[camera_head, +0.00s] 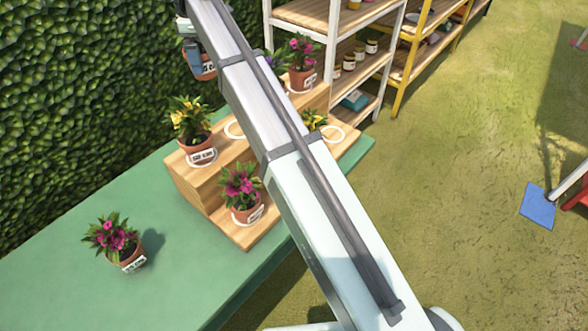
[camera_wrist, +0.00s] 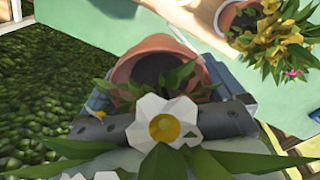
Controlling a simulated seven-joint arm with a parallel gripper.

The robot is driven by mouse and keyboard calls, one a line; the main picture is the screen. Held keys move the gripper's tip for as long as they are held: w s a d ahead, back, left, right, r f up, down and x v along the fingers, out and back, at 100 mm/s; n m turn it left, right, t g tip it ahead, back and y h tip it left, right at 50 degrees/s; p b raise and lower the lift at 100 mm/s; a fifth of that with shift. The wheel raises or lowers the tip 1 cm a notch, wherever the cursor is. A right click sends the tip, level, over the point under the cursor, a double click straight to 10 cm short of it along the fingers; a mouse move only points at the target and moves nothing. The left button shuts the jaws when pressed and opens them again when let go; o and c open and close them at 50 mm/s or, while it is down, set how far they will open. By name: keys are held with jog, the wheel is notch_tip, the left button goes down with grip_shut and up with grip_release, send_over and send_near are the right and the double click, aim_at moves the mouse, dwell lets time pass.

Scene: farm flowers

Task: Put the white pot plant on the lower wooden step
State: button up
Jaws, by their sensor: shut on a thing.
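The white pot plant (camera_wrist: 165,125) has white petals with a yellow centre, green leaves and a terracotta pot (camera_wrist: 155,62). My gripper (camera_wrist: 168,118) is shut on this pot. In the head view my gripper (camera_head: 194,58) holds the pot (camera_head: 204,70) up at the top left, beyond the wooden steps and in front of the hedge; its flower is hidden there. The lower wooden step (camera_head: 238,233) runs along the near side of the stand, partly behind my arm. A pink plant (camera_head: 240,187) stands on its left part.
Yellow flowers (camera_head: 313,120) show beside my arm. Another pink plant (camera_head: 114,240) stands on the green table (camera_head: 65,288). Shelves (camera_head: 330,20) stand behind.

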jog(key=w+d+m, duration=0.3)
jog(key=d+m, duration=0.3)
jog(key=d, duration=3.2)
jog(key=shift+s+a+f, duration=0.1)
jog(key=shift+f, duration=13.95)
jog(key=shift+f, duration=0.1)
jog(key=o, duration=1)
notch_tip(320, 180, up, 12)
